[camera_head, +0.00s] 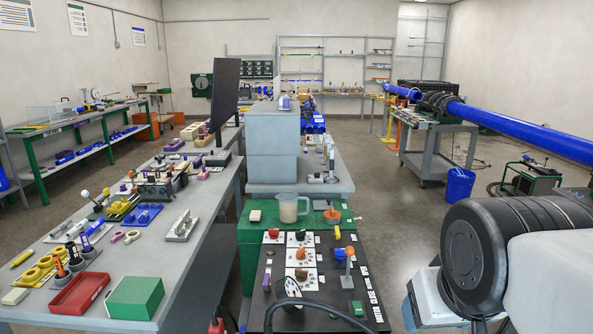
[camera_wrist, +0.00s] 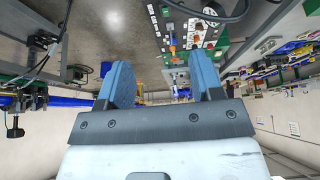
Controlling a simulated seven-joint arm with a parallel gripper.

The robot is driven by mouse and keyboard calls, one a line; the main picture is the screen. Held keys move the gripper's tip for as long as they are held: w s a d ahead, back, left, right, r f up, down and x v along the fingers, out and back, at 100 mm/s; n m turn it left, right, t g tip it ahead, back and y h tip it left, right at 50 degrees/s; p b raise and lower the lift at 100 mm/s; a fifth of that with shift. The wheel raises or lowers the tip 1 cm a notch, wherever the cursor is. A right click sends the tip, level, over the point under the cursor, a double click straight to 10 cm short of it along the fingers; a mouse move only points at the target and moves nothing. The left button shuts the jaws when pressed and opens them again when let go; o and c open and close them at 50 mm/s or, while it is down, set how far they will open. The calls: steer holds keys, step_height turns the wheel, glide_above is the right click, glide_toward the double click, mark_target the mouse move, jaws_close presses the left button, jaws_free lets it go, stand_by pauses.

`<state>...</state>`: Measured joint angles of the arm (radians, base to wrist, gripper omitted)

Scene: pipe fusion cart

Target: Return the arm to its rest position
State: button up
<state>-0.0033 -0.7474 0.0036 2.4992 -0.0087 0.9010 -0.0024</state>
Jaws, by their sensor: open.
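My gripper (camera_wrist: 163,85) shows in the wrist view with its two blue fingers spread wide apart. It is open and nothing is between the fingers. The wrist view looks upside down across the room, with the floor at the top. In the head view my arm fills the lower right corner, and my gripper is not visible there. The gripper touches nothing that I can see.
A black control panel (camera_head: 313,300) with knobs and a lever stands in front. A grey workbench (camera_head: 200,255) with tools, a red tray (camera_head: 80,293) and a green box (camera_head: 135,298) is left. Floor between is clear.

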step_height(320, 180, down, 9)
steer(key=w+g, duration=0.1)
steer(key=g, duration=0.2)
steer(key=shift+w+d, duration=0.2)
stand_by(1.3)
